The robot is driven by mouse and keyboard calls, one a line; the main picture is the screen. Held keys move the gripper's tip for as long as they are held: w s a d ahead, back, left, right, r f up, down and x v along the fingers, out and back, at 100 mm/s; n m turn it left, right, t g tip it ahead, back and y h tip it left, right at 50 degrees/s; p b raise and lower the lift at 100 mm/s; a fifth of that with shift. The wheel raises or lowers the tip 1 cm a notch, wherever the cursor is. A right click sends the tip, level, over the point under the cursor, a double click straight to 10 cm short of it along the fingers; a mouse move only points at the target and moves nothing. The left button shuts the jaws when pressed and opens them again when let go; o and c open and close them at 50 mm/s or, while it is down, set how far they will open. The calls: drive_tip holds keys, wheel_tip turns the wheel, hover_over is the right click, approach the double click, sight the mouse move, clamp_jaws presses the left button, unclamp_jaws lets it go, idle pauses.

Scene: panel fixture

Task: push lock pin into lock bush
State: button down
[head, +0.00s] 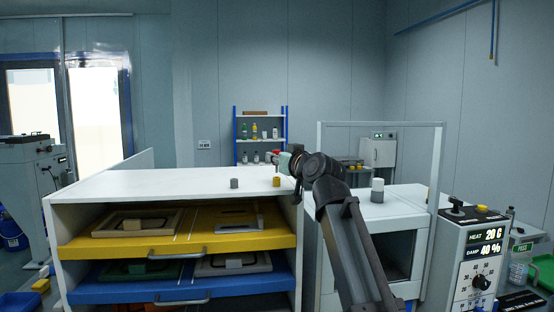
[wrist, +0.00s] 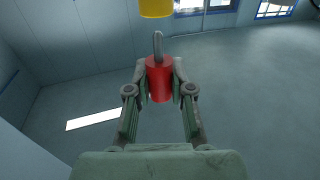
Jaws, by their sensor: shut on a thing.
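The lock pin is a red cylindrical grip (wrist: 160,79) with a thin grey shank (wrist: 158,46). In the wrist view my gripper (wrist: 160,85) is shut on the red grip from both sides. The shank points out toward a yellow cylinder (wrist: 157,8), cut by the top edge, with a small gap between them in the picture. In the head view my gripper (head: 283,160) is above the right end of the white cabinet top, with a bit of red (head: 275,153) showing. A short yellow cylinder (head: 277,182), likely the lock bush, stands below it. Its bore is not visible.
A grey cylinder (head: 234,184) stands left of the yellow one on the cabinet top (head: 165,185). Yellow (head: 180,243) and blue (head: 180,284) drawers sit below. A framed white unit (head: 376,213) stands to the right. The left part of the top is clear.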

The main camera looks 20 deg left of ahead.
drive_tip(key=shift+f+b, duration=1.05)
drive_tip(key=shift+f, duration=0.7)
idle(0.3)
drive_tip(key=c, duration=0.9)
unclamp_jaws()
drive_tip(key=shift+c, duration=0.2)
